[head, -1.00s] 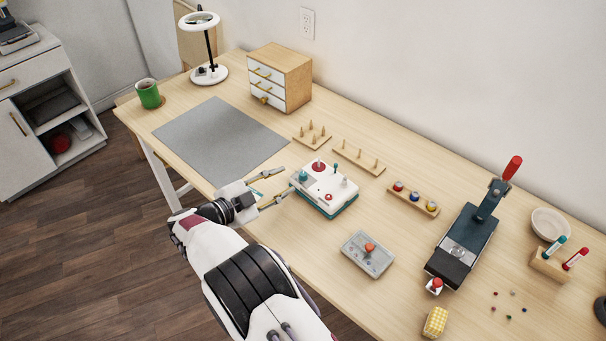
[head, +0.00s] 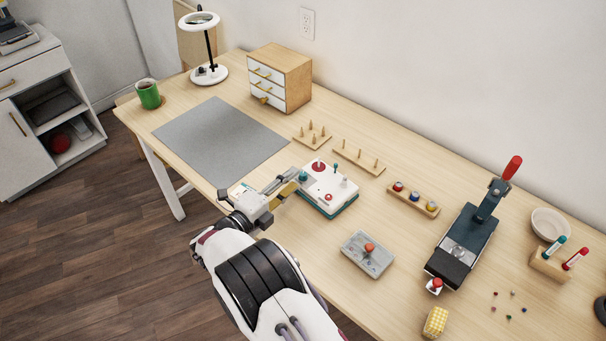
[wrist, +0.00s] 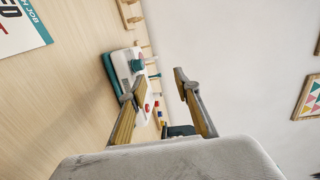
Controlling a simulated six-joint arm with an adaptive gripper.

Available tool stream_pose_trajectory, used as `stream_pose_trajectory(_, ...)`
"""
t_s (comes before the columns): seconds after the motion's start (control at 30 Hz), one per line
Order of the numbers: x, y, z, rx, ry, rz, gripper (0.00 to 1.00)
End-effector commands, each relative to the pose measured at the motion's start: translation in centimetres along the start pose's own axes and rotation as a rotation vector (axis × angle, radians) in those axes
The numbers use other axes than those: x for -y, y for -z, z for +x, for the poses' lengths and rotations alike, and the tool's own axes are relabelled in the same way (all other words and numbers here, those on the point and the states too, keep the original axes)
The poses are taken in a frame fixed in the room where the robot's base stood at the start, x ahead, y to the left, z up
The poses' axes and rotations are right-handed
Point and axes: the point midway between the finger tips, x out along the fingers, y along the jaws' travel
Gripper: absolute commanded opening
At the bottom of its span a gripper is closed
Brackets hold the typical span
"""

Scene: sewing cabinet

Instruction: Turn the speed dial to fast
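The white control box (head: 335,197) with a teal base sits on the table. Its top carries a teal knob (head: 303,177), a red disc (head: 319,165), a small red knob and a pale upright post. Which of these is the speed dial is not clear, as no markings are legible. My gripper (head: 294,181) is at the box's left edge, close to the teal knob; contact cannot be told. In the wrist view, the fingers (wrist: 158,80) are apart and nothing shows gripped between them. The box (wrist: 121,66) and teal knob (wrist: 137,65) lie beyond the left finger.
A grey mat (head: 220,140) lies behind left. Peg boards (head: 357,158) stand behind the box. A grey box with a red knob (head: 368,254) is in front right. A spool rack (head: 413,200) and dark lever press (head: 465,245) stand farther right.

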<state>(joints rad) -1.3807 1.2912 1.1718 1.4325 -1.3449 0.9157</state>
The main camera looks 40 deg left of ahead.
Motion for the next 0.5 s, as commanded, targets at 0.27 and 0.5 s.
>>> stream_pose_trajectory(0.27, -0.47, 0.32, 0.39, 0.044, 0.024, 0.242, 0.32)
stream_pose_trajectory(0.5, -0.87, 0.46, 0.61, 0.089, 0.031, 0.454, 0.32)
